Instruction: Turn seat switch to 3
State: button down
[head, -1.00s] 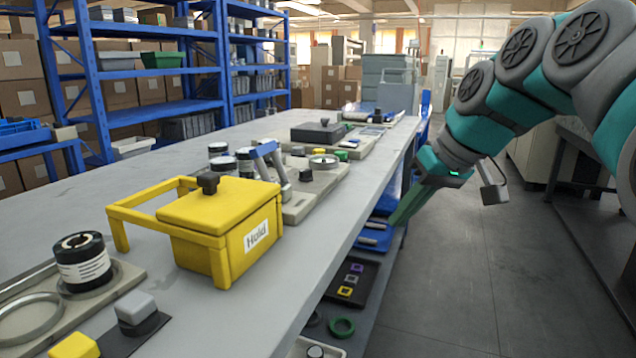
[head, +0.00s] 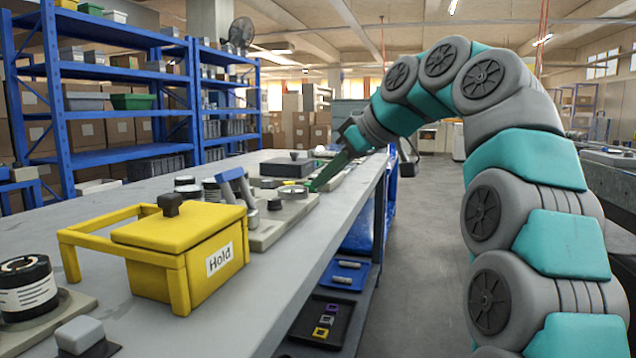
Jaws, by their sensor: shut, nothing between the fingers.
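My gripper (head: 316,186) is a shut, empty green wedge pointing down and left over the far part of the workbench. Its tip is close to the right end of a grey fixture plate (head: 262,236). On this plate are a round silver-rimmed part (head: 293,192), a small dark knob (head: 274,204) and a blue lever (head: 232,188). I cannot tell whether the tip touches anything. No label reading "seat" or number 3 is legible, so I cannot tell which part is the seat switch or its setting.
A yellow box marked "Hold" (head: 190,250) stands on the near workbench (head: 290,268). A black-lidded box (head: 288,167) sits farther back. Blue shelves (head: 60,90) stand behind; the aisle at right has clear floor.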

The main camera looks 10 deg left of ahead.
aim_at(274, 207)
jog(key=b+x, duration=0.1)
jog(key=x, duration=0.7)
jog(key=shift+w+a+f, duration=0.1)
jog(key=shift+a+f, duration=0.15)
jog(key=shift+a, duration=0.05)
jog(key=shift+w+a+r+p, duration=0.15)
jog(key=shift+w+a, duration=0.25)
jog(key=shift+a, duration=0.4)
jog(key=shift+w+a+f+p, duration=0.1)
jog(key=shift+w+a+p, duration=0.2)
jog(key=shift+a, duration=0.55)
